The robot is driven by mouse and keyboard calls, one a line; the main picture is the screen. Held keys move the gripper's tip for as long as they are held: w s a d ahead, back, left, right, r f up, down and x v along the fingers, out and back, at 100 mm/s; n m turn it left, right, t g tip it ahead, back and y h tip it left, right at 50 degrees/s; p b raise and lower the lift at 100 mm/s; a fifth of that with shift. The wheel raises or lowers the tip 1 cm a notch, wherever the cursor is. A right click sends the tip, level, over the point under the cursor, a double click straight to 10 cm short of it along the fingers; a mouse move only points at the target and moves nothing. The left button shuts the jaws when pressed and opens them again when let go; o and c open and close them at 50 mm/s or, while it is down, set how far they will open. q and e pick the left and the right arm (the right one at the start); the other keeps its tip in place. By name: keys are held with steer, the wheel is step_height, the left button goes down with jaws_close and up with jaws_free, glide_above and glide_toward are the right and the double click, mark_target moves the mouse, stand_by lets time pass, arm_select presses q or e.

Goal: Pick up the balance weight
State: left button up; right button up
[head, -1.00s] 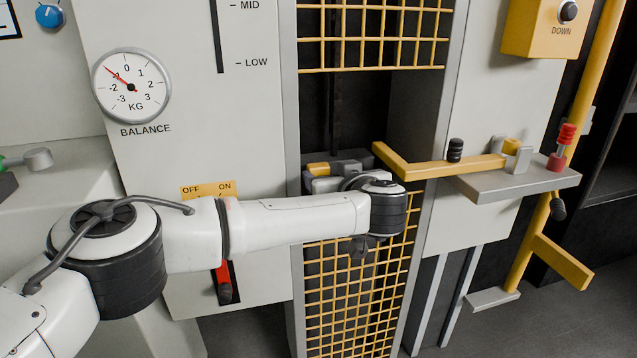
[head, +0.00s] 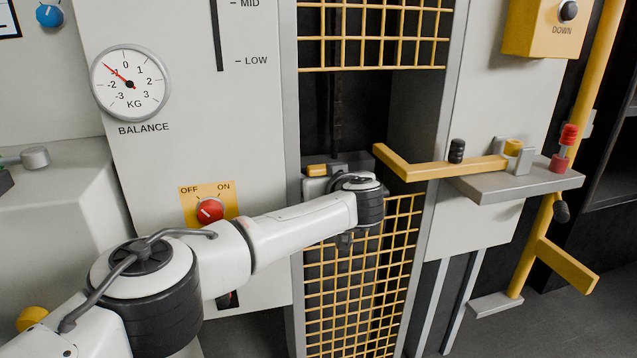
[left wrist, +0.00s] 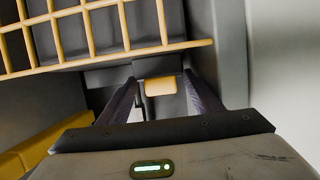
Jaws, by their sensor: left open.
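A small yellow block (head: 317,170) sits low in the dark shaft opening, beside a grey ledge (head: 352,160). I cannot tell for sure that it is the balance weight. In the left wrist view the yellow block (left wrist: 160,86) shows between the two dark fingers of my left gripper (left wrist: 160,80), with a gap on each side. The left gripper is open, and nothing is clamped in it. In the head view my left wrist hides most of the fingers and the lower part of the block. My right gripper is in neither view.
Yellow mesh guards stand above (head: 372,40) and below (head: 350,290) the opening. A yellow bar (head: 440,168) juts across its right side. A grey shelf (head: 525,186) carries a black knob (head: 456,150) and a red handle (head: 568,140). A balance gauge (head: 130,83) and red switch (head: 210,210) are left.

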arm_select(q)
jaws_close()
steer(key=shift+r, duration=0.2)
steer(key=shift+r, duration=0.15)
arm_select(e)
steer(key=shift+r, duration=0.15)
arm_select(q)
steer(key=shift+s+r+p, duration=0.1)
steer(key=shift+r+p, duration=0.2)
steer(key=shift+r, duration=0.2)
step_height(320, 180, up, 5)
steer(key=shift+r+p, duration=0.2)
steer(key=shift+p, duration=0.45)
steer(key=s+d, duration=0.2)
steer(key=s, duration=0.7)
steer(key=s+d+p, duration=0.1)
steer(key=s+d, duration=0.2)
steer(key=s, duration=0.7)
steer(key=shift+r, duration=0.15)
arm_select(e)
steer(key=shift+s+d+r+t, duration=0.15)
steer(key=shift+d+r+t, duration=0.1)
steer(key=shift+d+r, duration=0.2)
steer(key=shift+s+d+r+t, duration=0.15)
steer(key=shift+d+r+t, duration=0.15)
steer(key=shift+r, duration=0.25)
